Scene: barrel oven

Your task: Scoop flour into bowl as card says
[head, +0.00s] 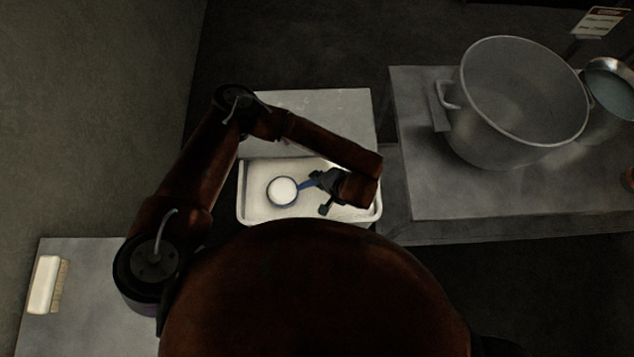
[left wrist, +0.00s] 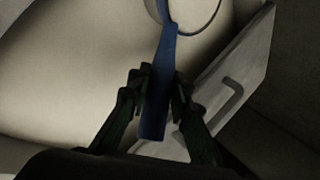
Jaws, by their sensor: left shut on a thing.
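My left gripper (head: 321,191) is shut on the blue handle of a scoop (head: 282,191). The scoop's round cup looks full of white flour and is over or in a white bin (head: 240,203) of pale flour. I cannot tell whether the cup touches the flour. The left wrist view shows the blue handle (left wrist: 155,105) between the fingers, with part of the cup at the top. A shiny metal bowl (head: 612,88) stands at the far right, partly behind a pot. A card (head: 600,21) stands at the upper right; its writing is too small to read. My right gripper is not visible.
A large metal pot (head: 520,105) stands on the grey counter (head: 450,192), between the bin and the bowl. A pale flat panel (head: 325,118) lies behind the bin opening. A brush (head: 46,284) lies on a surface at lower left. The counter's front is clear.

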